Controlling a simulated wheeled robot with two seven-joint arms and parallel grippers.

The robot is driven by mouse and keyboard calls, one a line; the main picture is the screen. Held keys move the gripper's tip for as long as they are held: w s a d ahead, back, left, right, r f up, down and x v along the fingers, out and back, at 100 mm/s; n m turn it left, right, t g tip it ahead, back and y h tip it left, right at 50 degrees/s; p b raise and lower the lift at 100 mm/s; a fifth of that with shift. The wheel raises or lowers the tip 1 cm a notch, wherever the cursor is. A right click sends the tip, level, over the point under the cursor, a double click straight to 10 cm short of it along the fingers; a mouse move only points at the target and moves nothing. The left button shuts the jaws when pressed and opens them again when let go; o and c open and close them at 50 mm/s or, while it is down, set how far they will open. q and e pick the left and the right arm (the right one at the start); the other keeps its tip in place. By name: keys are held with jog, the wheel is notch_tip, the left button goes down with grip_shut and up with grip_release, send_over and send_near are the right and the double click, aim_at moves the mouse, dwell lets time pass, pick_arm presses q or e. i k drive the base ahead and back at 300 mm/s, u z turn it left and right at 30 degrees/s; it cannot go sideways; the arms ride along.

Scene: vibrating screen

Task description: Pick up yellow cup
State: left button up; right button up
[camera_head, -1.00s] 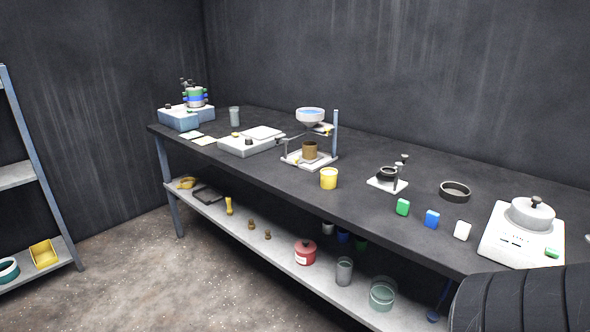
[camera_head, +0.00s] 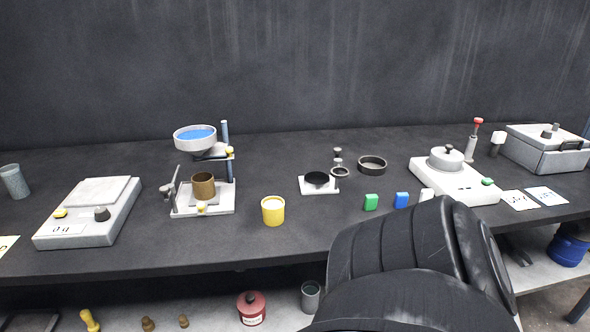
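The yellow cup (camera_head: 273,211) stands upright on the dark workbench (camera_head: 140,250), close to its front edge and a little left of the picture's middle. Its top shows a pale, whitish inside. Nothing touches it. A large black ribbed part of my own arm fills the lower right of the view, to the right of the cup. Neither gripper shows in the head view, so I cannot see what they hold.
Left of the cup is a stand with a blue-filled funnel (camera_head: 195,137) and a brown cup (camera_head: 203,186). Bench around the yellow cup is clear. A lower shelf holds a red pot (camera_head: 251,308).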

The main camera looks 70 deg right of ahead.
aim_at(273, 206)
jog(key=z, duration=1.1)
jog(key=i, duration=1)
jog(key=z, duration=0.9)
